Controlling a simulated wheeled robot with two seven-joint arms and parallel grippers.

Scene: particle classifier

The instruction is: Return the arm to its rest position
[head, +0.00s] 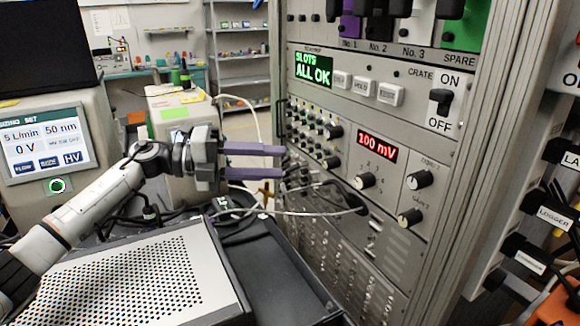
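My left arm (85,205) reaches in from the lower left, stretched up and to the right. My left gripper (284,162) has two purple fingers with a clear gap between them, and nothing shows in the gap. Its fingertips point right, at the edge of the rack's knob panel (315,133); I cannot tell whether they touch it. My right gripper is not in view.
Loose cables hang below my gripper. A perforated metal box (150,275) stands below my arm. A touchscreen unit (45,145) is at left.

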